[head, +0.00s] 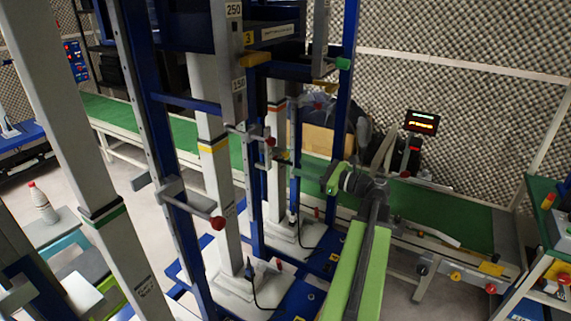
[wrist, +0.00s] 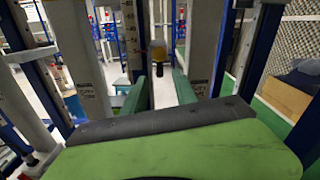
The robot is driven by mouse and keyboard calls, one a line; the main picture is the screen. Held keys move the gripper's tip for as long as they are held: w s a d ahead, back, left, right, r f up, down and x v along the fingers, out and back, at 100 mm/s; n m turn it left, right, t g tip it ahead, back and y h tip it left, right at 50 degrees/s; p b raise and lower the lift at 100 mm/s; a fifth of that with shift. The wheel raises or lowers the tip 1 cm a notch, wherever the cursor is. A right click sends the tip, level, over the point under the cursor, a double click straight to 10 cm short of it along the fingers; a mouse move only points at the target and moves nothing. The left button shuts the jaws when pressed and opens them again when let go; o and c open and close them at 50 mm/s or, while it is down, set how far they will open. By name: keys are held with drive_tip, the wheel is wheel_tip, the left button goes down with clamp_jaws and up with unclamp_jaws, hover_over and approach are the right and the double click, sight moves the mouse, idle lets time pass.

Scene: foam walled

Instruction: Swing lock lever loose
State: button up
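Lever arms with red ball knobs stick out from the blue and grey upright frames. One lever with a red knob (head: 218,222) is low on the nearer frame in the head view. Another red-knobbed lever (head: 270,142) is on the frame behind, close to the tip of my gripper; I cannot tell which is the lock lever. My gripper (wrist: 159,77) has its two green fingers spread apart with nothing between them. I see no contact with a lever.
Tall grey posts (head: 212,160) and blue uprights stand close around my arm. A green conveyor (head: 450,212) runs behind them. A small display (head: 422,121) stands at the back right. A white bottle (head: 43,203) is at the far left. Grey floor shows between the frames.

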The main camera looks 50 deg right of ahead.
sight(287, 163)
drive_tip(key=x, duration=0.6)
drive_tip(key=shift+w, duration=0.25)
clamp_jaws()
drive_tip(key=shift+a, duration=0.1)
idle(1.0)
